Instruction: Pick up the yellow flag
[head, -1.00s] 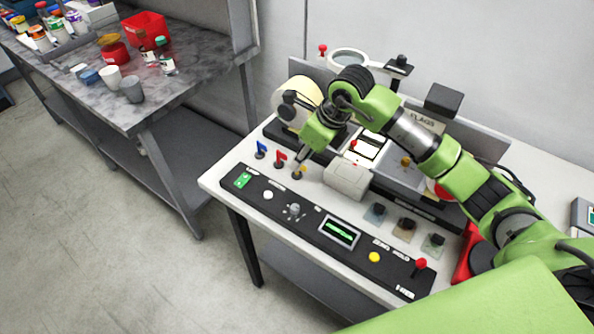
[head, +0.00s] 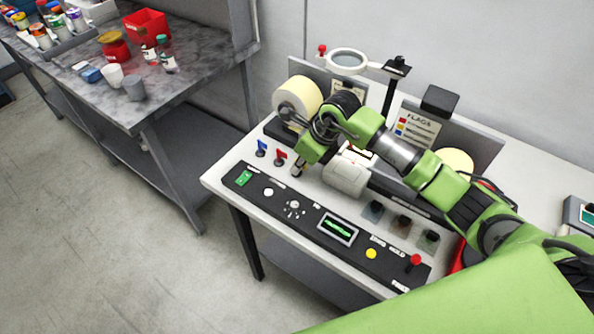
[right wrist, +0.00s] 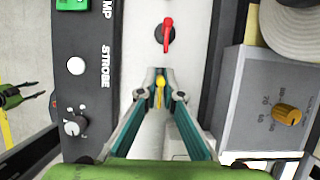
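The small yellow flag (right wrist: 160,92) stands in the right wrist view between the two fingertips of my right gripper (right wrist: 160,80). The fingers are drawn in close on both sides of it and look shut on its upper part. The flag seems to be still at its place on the white panel. In the head view my right gripper (head: 298,170) is low over the panel and hides the yellow flag.
The red flag (head: 280,157) and blue flag (head: 262,147) stand just left of my right gripper. The black control panel (head: 310,222) with knobs lies in front. A label roll (head: 298,95), a grey-white block (head: 345,177) and a magnifier (head: 347,62) are close by.

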